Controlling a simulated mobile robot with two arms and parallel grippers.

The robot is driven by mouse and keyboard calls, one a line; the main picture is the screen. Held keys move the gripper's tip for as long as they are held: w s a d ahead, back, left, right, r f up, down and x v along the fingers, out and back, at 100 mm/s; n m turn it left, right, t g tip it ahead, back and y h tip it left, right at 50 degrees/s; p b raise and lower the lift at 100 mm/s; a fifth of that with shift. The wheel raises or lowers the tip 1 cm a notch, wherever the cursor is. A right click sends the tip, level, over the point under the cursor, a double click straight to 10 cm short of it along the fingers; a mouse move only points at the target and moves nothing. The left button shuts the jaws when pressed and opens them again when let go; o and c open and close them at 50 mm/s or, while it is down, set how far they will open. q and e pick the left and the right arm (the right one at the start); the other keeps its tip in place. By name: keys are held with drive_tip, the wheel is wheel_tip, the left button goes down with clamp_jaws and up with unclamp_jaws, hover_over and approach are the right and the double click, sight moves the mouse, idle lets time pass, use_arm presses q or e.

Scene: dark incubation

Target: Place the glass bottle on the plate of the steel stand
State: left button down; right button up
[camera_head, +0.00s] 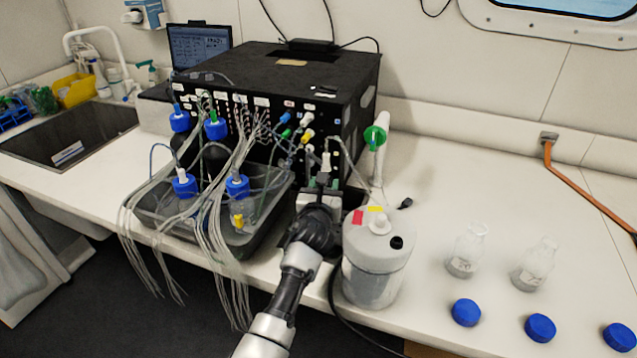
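Two clear glass bottles, a left one (466,250) and a right one (534,264), stand uncapped and upright on the bench at the right. Their glass is pale against the white bench, with small labels low down. I cannot make out the steel stand or its plate; part of the area before the black box is hidden by my arm. My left gripper (322,180) is in front of the black box, right of the black tray and well left of the two bottles. Its fingers are too small and cluttered to tell whether they hold anything. My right gripper is not in view.
A black instrument box (290,75) with many tubes stands behind a black tray (160,218) of blue-capped bottles. A whitish canister (372,275) stands beside my arm. Several blue caps (466,312) lie along the front right. The bench (470,180) behind the glass bottles is clear.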

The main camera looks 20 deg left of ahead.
use_arm(q)
drive_tip(key=shift+d, duration=0.1)
drive_tip(key=shift+f, duration=0.15)
drive_tip(key=c, duration=0.6)
unclamp_jaws()
drive_tip(key=shift+f, duration=0.1)
drive_tip(key=shift+s, duration=0.15)
drive_tip(key=s, duration=0.4)
drive_tip(key=s+d, duration=0.1)
drive_tip(key=s, duration=0.2)
drive_tip(key=s+d, duration=0.1)
drive_tip(key=s, duration=0.3)
drive_tip(key=shift+s, duration=0.35)
drive_tip(key=shift+a, duration=0.1)
